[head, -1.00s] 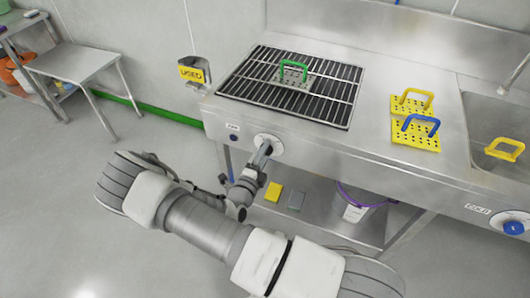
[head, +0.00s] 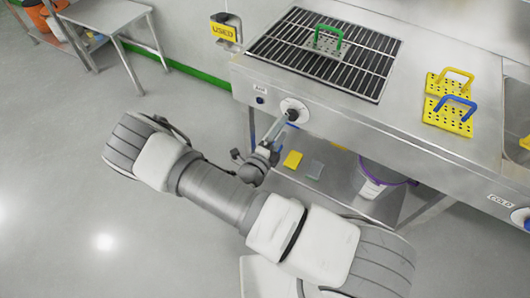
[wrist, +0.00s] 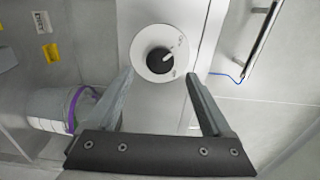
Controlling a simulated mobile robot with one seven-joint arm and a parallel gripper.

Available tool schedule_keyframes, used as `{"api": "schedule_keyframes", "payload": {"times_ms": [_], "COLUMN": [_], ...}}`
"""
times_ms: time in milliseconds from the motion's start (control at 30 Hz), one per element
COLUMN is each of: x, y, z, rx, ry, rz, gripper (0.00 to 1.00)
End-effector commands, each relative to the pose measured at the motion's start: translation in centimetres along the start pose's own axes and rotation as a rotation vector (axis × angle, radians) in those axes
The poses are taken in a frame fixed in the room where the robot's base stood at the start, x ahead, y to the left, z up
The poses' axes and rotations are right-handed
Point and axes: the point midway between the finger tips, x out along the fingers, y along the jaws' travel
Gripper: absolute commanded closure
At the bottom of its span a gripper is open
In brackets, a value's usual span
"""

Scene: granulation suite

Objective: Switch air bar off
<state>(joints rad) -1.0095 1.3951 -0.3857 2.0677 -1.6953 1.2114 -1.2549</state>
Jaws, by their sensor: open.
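The dial on the front panel below the grille is a round white plate with a black knob (head: 294,112); a small label, seemingly "AIR" (head: 260,89), sits to its left. In the wrist view the black knob (wrist: 158,59) has a white pointer mark toward the upper right, and small plate markings too small to read. My gripper (head: 284,122) is just in front of and below the knob. In the wrist view my open gripper (wrist: 159,77) has one finger on each side of the dial, with a gap to the knob; I cannot tell whether the tips reach it.
The grille (head: 325,55) holds a green-handled perforated plate (head: 327,40). Yellow perforated plates (head: 447,116) lie to the right. A "COLD" dial (head: 521,217) is at far right. A bucket (head: 372,188) stands on the lower shelf. A "USED" holder (head: 224,32) is at left.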

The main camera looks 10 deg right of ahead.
Motion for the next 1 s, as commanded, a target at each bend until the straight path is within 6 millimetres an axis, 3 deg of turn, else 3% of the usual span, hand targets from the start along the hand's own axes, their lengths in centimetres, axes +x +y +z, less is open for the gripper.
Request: {"api": "schedule_keyframes", "payload": {"times_ms": [200, 433, 633, 1000], "x": [-5.6, -10.0, -11.6, -11.7], "y": [0.0, 0.1, 0.0, 0.0], "z": [0.1, 0.0, 0.0, 0.0], "rx": [-0.001, -0.001, -0.002, -0.001], "ry": [-0.003, -0.002, 0.000, 0.001], "rz": [0.002, 0.002, 0.001, 0.000], "gripper": [0.16, 0.16, 0.16, 0.16]}}
